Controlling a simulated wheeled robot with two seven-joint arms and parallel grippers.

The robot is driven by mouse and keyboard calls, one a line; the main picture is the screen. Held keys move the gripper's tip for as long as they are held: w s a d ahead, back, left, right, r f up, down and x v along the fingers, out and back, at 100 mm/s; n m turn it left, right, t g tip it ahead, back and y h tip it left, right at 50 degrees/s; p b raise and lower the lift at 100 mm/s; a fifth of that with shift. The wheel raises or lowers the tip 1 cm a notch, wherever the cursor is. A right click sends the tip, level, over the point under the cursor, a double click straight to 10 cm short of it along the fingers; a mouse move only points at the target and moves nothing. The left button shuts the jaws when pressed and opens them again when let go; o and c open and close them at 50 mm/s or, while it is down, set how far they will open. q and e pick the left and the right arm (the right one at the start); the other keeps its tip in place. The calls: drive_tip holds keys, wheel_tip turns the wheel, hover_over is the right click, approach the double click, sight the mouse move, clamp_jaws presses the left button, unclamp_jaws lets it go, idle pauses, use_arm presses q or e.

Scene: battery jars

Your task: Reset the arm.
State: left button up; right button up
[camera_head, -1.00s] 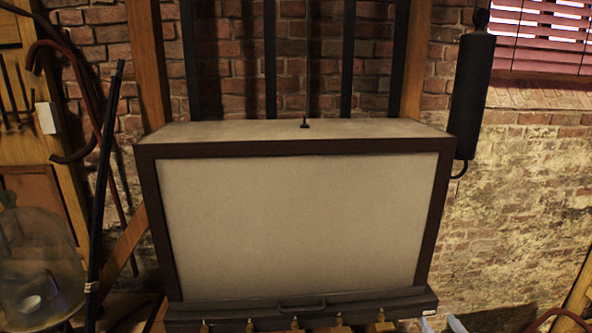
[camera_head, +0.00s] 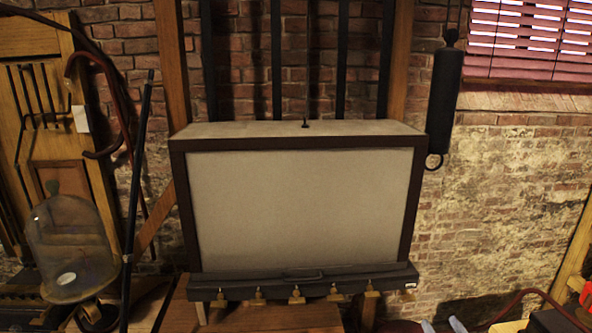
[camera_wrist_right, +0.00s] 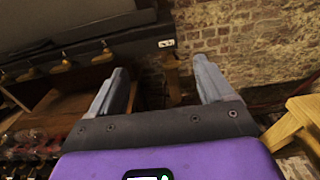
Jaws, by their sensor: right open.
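My right gripper (camera_head: 442,325) shows only as two pale fingertips at the bottom edge of the head view, right of the large framed cabinet. In the right wrist view, its two grey fingers (camera_wrist_right: 160,80) stand wide apart with nothing between them. The purple body of my gripper fills the bottom of that view. My left gripper is not in view.
A cabinet with a pale front panel (camera_head: 300,212) stands on a wooden bench (camera_head: 250,318); brass knobs line its lower edge. A glass bell jar (camera_head: 70,245) and a dark pole (camera_head: 137,200) stand left. A brick wall (camera_head: 500,215) is behind.

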drive_tip(key=s+a+f+n+g+y+b, duration=0.2)
drive_tip(key=s+a+f+n+g+y, duration=0.3)
drive_tip(key=a+f, duration=0.55)
drive_tip(key=s+a+f+n+g+y+b, duration=0.2)
drive_tip(key=s+a+f+n+g, duration=0.4)
drive_tip(key=a+f, duration=0.4)
use_arm(q)
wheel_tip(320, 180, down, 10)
drive_tip(key=b, duration=0.6)
use_arm(e)
drive_tip(key=s+a+f+n+g+h, duration=0.2)
drive_tip(key=s+a+f+n, duration=0.3)
drive_tip(key=s+f+n, duration=0.3)
drive_tip(key=s+a+f+n+g+h, duration=0.2)
drive_tip(key=s+a+f+n+g, duration=0.2)
drive_tip(key=s+f+n, duration=0.5)
drive_tip(key=s+a+n, duration=0.1)
drive_tip(key=s+n, duration=0.3)
drive_tip(key=shift+f+n, duration=0.2)
drive_tip(key=shift+n, duration=0.1)
